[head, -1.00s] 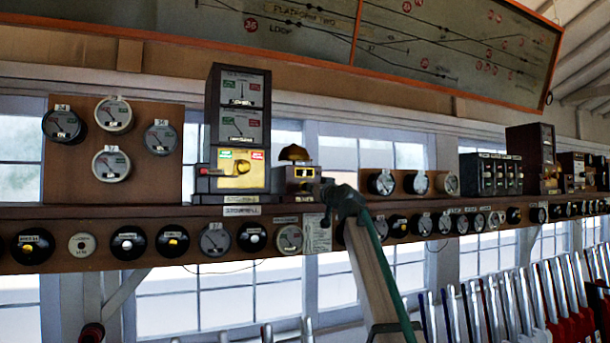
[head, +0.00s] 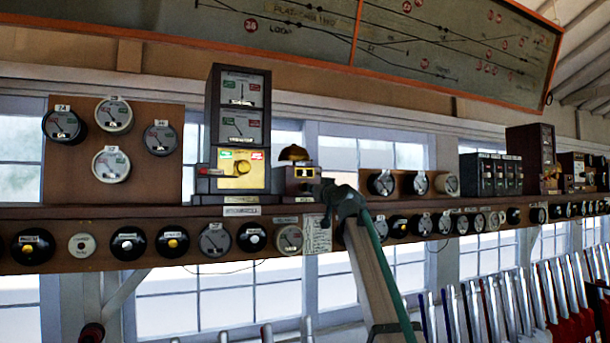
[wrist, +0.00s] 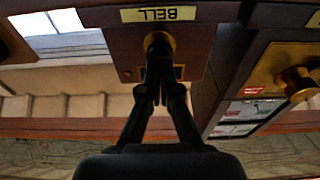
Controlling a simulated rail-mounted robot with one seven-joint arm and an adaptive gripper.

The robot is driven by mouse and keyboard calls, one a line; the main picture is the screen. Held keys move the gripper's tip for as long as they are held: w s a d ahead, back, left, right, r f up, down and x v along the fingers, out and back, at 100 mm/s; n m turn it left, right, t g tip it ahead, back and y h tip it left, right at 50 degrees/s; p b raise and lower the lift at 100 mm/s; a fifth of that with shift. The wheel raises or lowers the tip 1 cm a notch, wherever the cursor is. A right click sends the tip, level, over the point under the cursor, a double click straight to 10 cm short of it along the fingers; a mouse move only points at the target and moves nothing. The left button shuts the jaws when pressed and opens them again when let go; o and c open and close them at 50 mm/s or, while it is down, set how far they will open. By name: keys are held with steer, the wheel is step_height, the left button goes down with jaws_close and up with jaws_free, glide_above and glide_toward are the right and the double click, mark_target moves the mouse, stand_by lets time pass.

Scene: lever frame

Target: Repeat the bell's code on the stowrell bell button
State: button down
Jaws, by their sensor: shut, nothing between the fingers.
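The Stowrell bell is a small brown box (head: 300,172) with a brass dome (head: 293,153) on the shelf. It stands right of a tall dark block instrument (head: 238,130) with a yellow plate; a Stowrell label (head: 241,211) is on the shelf edge below. In the wrist view, upside down, the box bears a BELL label (wrist: 158,14) and a round brass button mount (wrist: 172,42). My gripper (wrist: 158,45) is shut and empty, its fingertips over the button's middle. They hide it, so I cannot tell if they touch. My gripper also shows in the head view (head: 327,189).
The block instrument's brass knob (wrist: 296,82) is close beside in the wrist view. Dials and plungers line the shelf front (head: 128,243). A brown dial board (head: 155,178) stands left, more instruments right. A row of levers (head: 500,305) stands lower right.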

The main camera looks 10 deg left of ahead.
steer(key=shift+w, duration=0.15)
steer(key=shift+b, duration=0.65)
stand_by(0.4)
steer(key=shift+w+a, duration=0.1)
steer(key=shift+w+a+b, duration=0.35)
steer(key=shift+w, duration=0.15)
stand_by(0.4)
steer(key=shift+v, duration=0.75)
